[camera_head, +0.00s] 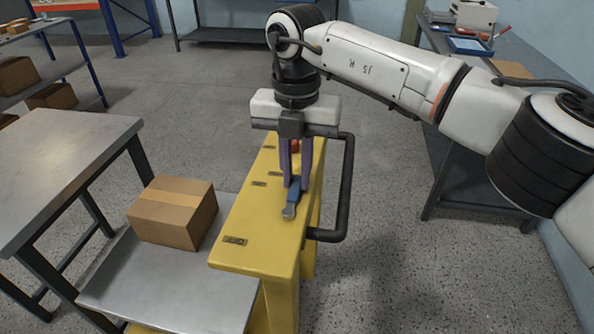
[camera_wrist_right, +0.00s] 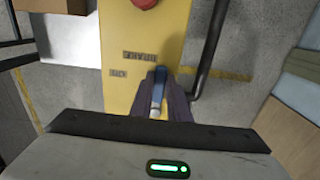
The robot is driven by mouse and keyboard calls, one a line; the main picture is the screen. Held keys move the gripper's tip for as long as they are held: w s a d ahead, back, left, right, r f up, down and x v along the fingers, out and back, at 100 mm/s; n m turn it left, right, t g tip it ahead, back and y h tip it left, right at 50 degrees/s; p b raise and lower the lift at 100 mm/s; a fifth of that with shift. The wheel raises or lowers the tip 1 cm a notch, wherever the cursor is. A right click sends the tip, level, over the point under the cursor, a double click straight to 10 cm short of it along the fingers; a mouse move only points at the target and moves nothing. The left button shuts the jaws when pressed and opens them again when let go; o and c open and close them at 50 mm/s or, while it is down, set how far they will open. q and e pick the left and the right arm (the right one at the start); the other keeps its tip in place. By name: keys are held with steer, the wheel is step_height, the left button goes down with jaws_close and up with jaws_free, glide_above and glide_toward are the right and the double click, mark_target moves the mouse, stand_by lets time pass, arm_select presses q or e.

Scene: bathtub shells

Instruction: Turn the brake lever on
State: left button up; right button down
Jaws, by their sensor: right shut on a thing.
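The brake lever (camera_head: 292,197) has a blue grip and a grey end. It sits on the top face of a yellow panel (camera_head: 250,228). My right gripper (camera_head: 292,184) comes down from above onto the blue part, and its fingers are shut on it. In the right wrist view the lever (camera_wrist_right: 158,88) shows between the two dark fingers (camera_wrist_right: 160,104), with its grey end toward the camera. Part of the blue grip is hidden by the fingers. My left gripper is not in view.
A red button (camera_head: 295,145) is behind the fingers on the panel. A black handle bar (camera_head: 346,190) runs along the panel's right side. A cardboard box (camera_head: 173,212) rests on a grey platform (camera_head: 165,285) to the left. A metal table (camera_head: 60,165) stands farther left.

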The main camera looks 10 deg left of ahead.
mark_target(297, 182)
steer(key=c, duration=1.7)
jaws_free()
step_height(297, 182, up, 10)
steer(key=shift+r, duration=0.2)
